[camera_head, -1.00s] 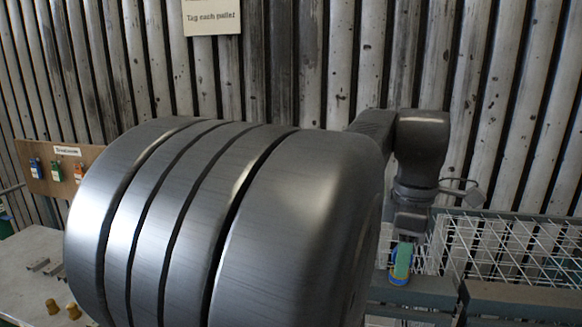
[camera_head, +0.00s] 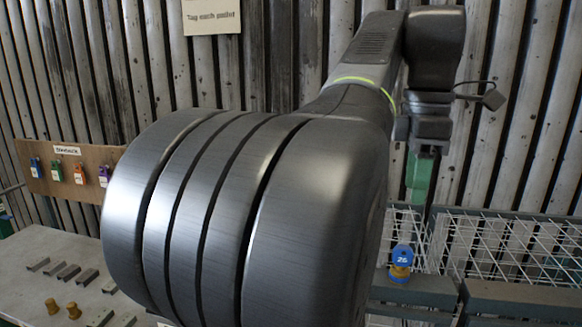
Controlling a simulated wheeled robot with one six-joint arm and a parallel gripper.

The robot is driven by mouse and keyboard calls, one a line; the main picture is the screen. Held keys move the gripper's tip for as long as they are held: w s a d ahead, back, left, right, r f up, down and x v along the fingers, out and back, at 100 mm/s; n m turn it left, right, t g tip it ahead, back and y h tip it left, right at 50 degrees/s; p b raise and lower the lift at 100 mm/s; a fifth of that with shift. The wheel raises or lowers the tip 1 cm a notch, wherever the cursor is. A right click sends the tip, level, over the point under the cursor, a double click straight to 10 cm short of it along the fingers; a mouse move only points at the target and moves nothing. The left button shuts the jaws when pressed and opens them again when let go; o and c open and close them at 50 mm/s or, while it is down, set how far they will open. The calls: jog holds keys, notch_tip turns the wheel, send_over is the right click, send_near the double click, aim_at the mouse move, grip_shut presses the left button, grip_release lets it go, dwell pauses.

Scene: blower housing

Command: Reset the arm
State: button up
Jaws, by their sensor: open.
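My arm rises behind the large dark ribbed part of my own arm, up to the top right. The tag stands at the grey ledge (camera_head: 425,291) in front of the wire basket and has a yellowish lower part.
White wire baskets (camera_head: 515,250) stand at the right. At the left, a board (camera_head: 40,157) holds several coloured tags above a table (camera_head: 40,250) with metal blocks and brass knobs. A corrugated wall with a "Tag each pallet" sign (camera_head: 212,16) is behind.

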aim_at(406, 248)
notch_tip(406, 248, down, 14)
jog(key=shift+r, duration=0.15)
jog(key=m, duration=0.4)
jog(key=shift+d, duration=0.1)
jog(key=m, duration=0.4)
jog(key=shift+s+m, duration=0.1)
jog(key=shift+m, duration=0.3)
jog(key=m+b, duration=0.2)
jog(key=m, duration=0.2)
jog(key=shift+m, duration=0.4)
jog(key=m+b, duration=0.2)
jog(key=m, duration=0.2)
jog(key=shift+s, duration=0.1)
jog(key=shift+r+m, duration=0.3)
jog(key=shift+r, duration=0.8)
jog(key=shift+f, duration=0.1)
